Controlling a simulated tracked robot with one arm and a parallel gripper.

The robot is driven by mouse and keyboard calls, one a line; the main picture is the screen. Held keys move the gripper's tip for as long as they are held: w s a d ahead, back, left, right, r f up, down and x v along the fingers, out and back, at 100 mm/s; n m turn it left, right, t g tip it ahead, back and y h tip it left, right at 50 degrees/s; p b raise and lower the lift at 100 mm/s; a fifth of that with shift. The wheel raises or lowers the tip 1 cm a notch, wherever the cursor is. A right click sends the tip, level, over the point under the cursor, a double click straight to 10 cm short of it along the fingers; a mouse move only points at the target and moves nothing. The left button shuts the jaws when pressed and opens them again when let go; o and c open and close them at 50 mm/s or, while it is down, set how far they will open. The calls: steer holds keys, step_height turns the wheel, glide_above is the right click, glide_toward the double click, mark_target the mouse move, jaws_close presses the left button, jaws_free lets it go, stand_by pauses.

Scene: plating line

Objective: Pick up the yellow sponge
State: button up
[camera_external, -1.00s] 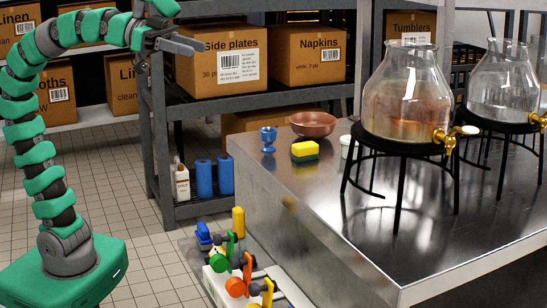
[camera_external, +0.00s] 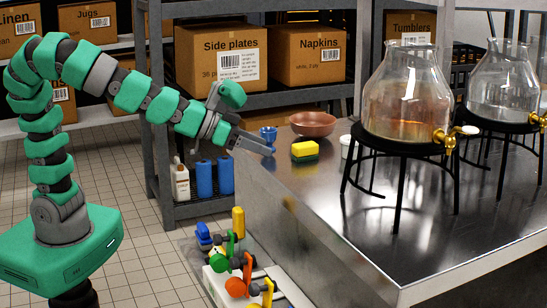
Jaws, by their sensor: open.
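The yellow sponge (camera_external: 304,150) with a dark green underside lies on the steel counter (camera_external: 330,215), near its far left part. My gripper (camera_external: 268,144) is open at the counter's left edge, to the left of the sponge and apart from it. Its fingers point right toward the sponge. The fingers overlap the lower part of the small blue egg cup in the picture; I cannot tell whether they touch it.
The blue cup (camera_external: 268,133) stands just left of the sponge, and a brown bowl (camera_external: 313,124) sits behind it. A white tub (camera_external: 347,146) and a glass dispenser (camera_external: 405,92) on a black stand are to the right. The front counter surface is clear.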

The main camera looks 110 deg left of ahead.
mark_target(294, 150)
steer(key=s+a+f+n+g+y+p, duration=0.25)
steer(key=s+a+y, duration=0.2)
steer(key=a, duration=0.55)
steer(key=shift+t+h, duration=0.35)
steer(key=x, duration=0.2)
steer(key=b+x, duration=0.1)
steer(key=x, duration=0.1)
steer(key=f+x, duration=0.1)
steer(key=x, duration=0.2)
steer(key=shift+s+b, duration=0.25)
steer(key=shift+b, duration=0.1)
steer(key=shift+b+x, duration=0.75)
steer(key=shift+x, duration=1.9)
steer(key=shift+w+a, duration=0.4)
steer(key=shift+a, duration=0.15)
steer(key=c, duration=1)
steer(key=shift+c, duration=0.3)
steer(key=shift+r, duration=0.15)
